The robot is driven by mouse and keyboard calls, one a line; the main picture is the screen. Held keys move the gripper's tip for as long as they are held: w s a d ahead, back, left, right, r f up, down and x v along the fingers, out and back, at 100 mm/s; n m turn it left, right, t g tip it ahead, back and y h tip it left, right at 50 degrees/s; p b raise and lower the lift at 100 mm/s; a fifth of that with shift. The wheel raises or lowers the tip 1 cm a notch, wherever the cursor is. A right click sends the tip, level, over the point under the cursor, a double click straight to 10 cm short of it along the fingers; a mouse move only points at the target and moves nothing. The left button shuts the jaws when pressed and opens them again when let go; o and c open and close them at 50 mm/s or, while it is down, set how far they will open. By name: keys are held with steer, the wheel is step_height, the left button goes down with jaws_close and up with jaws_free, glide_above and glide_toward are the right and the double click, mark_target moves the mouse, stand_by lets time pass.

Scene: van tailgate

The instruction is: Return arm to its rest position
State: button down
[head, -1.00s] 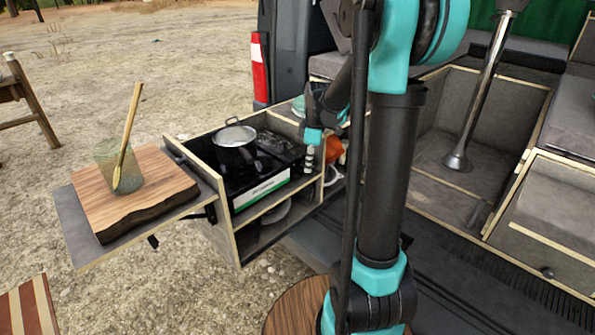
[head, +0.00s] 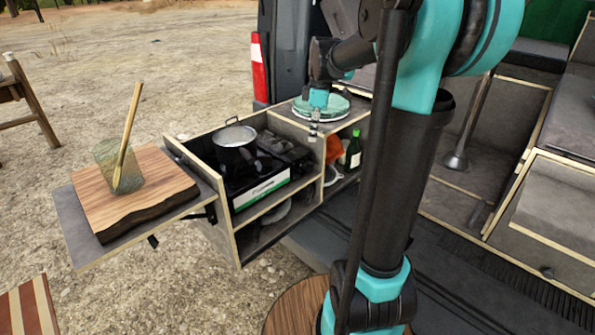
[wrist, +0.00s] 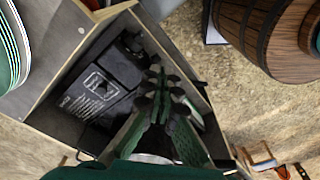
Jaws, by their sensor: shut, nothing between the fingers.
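My gripper (head: 315,128) hangs in front of the right part of the pull-out kitchen unit (head: 237,243) in the head view, near the stacked plates (head: 335,112). In the wrist view my gripper (wrist: 163,85) points down with its fingers together, and nothing is held. A dark box with a printed label (wrist: 95,95) lies below and beside the fingers in that view. My arm crosses the middle of the head view and hides part of the van floor.
A pot (head: 236,150) stands on the stove. A wooden board (head: 135,195) with a glass jar (head: 118,172) rests on the side shelf at left. A green bottle (head: 353,152) and an orange item (head: 333,149) stand in the unit. A wooden barrel (wrist: 265,30) shows in the wrist view.

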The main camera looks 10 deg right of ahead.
steer(key=s+f+m+t+h, duration=0.1)
steer(key=s+f+m+t, duration=0.2)
steer(key=s+f+m, duration=1.1)
steer(key=s+f, duration=0.4)
steer(key=s, duration=0.3)
steer(key=shift+d+m+t, duration=0.4)
stand_by(0.6)
